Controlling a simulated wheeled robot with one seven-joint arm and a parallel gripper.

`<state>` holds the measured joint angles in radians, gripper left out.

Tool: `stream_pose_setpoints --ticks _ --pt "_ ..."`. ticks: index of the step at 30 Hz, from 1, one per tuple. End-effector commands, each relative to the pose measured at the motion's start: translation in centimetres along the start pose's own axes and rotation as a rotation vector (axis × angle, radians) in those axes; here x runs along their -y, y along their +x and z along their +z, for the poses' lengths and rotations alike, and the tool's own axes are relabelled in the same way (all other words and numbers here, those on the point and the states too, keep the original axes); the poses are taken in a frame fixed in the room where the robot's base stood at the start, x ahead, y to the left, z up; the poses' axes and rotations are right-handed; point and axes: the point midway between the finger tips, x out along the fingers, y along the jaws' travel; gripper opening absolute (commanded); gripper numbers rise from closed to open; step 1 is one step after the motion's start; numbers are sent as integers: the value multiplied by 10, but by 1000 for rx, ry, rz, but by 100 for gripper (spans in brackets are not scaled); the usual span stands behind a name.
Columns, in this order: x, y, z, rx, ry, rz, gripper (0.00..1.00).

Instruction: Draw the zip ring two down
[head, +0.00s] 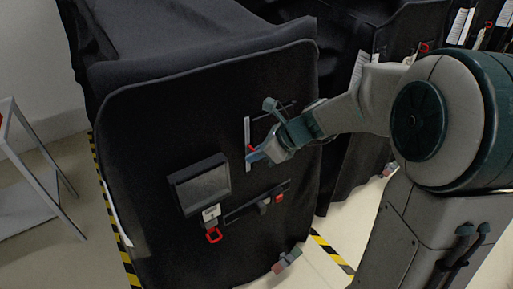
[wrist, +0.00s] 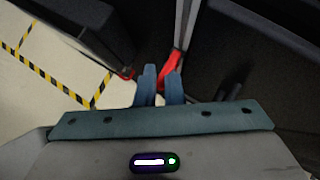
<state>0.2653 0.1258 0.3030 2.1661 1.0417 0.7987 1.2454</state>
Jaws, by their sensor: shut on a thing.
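A black covered cart (head: 135,120) fills the middle of the head view. On its front, a vertical pale zip strip (head: 247,130) carries a red zip ring (head: 251,149). My gripper (head: 256,156) is at this strip, its fingers shut on the red ring. In the wrist view, the red ring (wrist: 169,68) shows just beyond and between my fingertips (wrist: 161,75), below the pale strip (wrist: 186,22). The part inside the fingers is hidden. Which ring counts as two, I cannot tell.
Another red ring (head: 213,236) hangs under a grey-windowed pocket (head: 202,184). A red tab (head: 279,198) sits on a slanted strip. More covered carts stand behind at right. Yellow-black floor tape (head: 330,252) and a metal-framed table (head: 30,190) flank the cart.

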Motion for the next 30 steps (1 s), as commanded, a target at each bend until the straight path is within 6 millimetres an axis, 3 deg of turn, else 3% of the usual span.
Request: stream_pose_setpoints --ticks 3,14,15,16,23,30 --pt "0 10 -10 0 2 0 0" --pt "0 10 -11 -1 1 -2 0" --pt "0 10 -11 -1 1 -2 13" --pt "0 10 -11 -1 1 -2 18" --pt "0 10 -11 0 1 -2 18" --pt "1 -10 -9 0 -2 -4 18"
